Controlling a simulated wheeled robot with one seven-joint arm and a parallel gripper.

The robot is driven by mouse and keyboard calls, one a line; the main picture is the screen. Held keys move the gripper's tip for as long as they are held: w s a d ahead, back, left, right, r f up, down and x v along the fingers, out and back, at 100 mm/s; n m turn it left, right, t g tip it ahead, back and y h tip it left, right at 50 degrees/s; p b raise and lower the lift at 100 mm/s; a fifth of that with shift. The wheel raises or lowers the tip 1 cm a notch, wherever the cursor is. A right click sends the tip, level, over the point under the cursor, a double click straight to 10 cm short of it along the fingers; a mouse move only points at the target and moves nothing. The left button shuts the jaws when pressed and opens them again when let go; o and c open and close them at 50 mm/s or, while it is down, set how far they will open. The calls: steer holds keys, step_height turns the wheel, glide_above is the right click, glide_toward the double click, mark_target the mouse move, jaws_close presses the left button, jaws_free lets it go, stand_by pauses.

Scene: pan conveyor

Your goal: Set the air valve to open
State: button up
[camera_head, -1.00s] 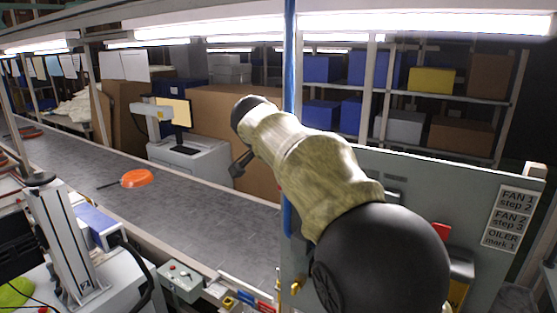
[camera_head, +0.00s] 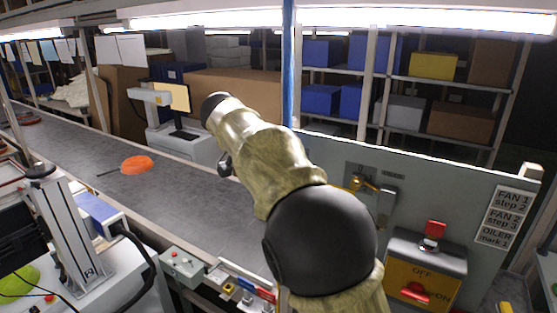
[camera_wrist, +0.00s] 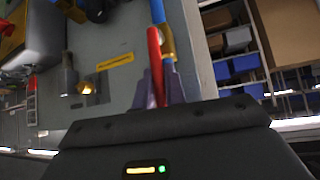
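The air valve is a brass body (camera_wrist: 167,42) on a blue pipe (camera_wrist: 157,10) in the wrist view, with a red lever (camera_wrist: 154,50). The lever runs roughly along the pipe. My gripper (camera_wrist: 160,82) has its two purplish fingers on either side of the lever's near part. Whether they press on it cannot be told. In the head view the blue pipe (camera_head: 288,60) stands upright, but my arm hides the valve body, lever and gripper.
A grey panel (camera_head: 440,175) beside the pipe carries a brass fitting (camera_head: 355,182) and a yellow switch box (camera_head: 425,275) with a red handle. The conveyor (camera_head: 90,165) carries an orange pan (camera_head: 137,164). Shelves with boxes stand behind.

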steer(key=o, duration=0.4)
steer(key=shift+a+f, duration=0.1)
steer(key=shift+o, duration=0.2)
steer(key=shift+w, duration=0.1)
steer(key=shift+a, duration=0.1)
steer(key=v, duration=1.7)
steer(key=shift+a, duration=0.1)
